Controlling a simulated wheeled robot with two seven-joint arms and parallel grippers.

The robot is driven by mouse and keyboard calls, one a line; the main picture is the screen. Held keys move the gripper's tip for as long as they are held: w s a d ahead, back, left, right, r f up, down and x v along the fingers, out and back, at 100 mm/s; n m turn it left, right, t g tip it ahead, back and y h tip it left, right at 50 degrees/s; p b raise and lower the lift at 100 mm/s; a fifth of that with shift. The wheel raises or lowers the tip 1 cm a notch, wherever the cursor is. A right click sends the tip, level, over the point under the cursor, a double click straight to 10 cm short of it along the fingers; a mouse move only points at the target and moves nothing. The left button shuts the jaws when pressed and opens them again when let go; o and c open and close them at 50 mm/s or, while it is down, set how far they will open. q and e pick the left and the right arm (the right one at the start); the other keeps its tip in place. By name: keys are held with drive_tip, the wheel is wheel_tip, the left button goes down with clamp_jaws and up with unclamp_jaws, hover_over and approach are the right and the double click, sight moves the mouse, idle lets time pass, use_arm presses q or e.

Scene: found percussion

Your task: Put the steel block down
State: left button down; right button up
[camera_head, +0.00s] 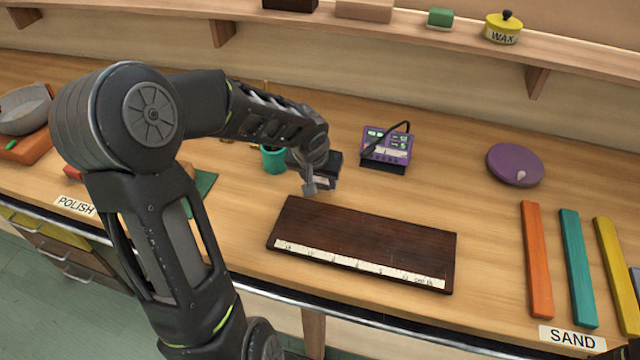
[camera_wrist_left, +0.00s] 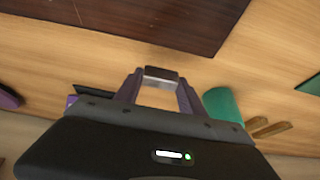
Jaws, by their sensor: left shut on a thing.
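My left gripper (camera_head: 309,186) is near the middle of the bench, just behind the dark wooden board. It is shut on the steel block (camera_wrist_left: 161,74), a small grey piece gripped between the fingertips in the left wrist view, where the gripper (camera_wrist_left: 160,88) also shows. In the head view the block is small and partly merged with the fingers. I cannot tell whether its underside touches the bench.
The dark board (camera_head: 365,237) with a pale ruled strip lies in front. A teal cup (camera_head: 272,160) stands left of the gripper, a purple meter (camera_head: 386,150) right. Farther right are a purple disc (camera_head: 515,164) and orange (camera_head: 537,260), teal (camera_head: 578,268) and yellow bars (camera_head: 617,270).

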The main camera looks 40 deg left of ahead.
sight(320, 181)
use_arm(q)
wheel_tip(320, 181, up, 7)
drive_tip(key=shift+r, duration=0.2)
idle(0.8)
drive_tip(key=w+d+f+m, duration=0.1)
drive_tip(key=d, duration=0.4)
drive_tip(key=w+d+f+m+h, duration=0.1)
drive_tip(key=w+d+f, duration=0.1)
drive_tip(key=d, duration=0.4)
drive_tip(key=w+d+f+m, duration=0.1)
drive_tip(key=d+f, duration=0.1)
drive_tip(key=d, duration=0.4)
drive_tip(key=shift+w+d+m, duration=0.15)
drive_tip(key=shift+w+m, duration=0.05)
drive_tip(key=shift+m, duration=0.2)
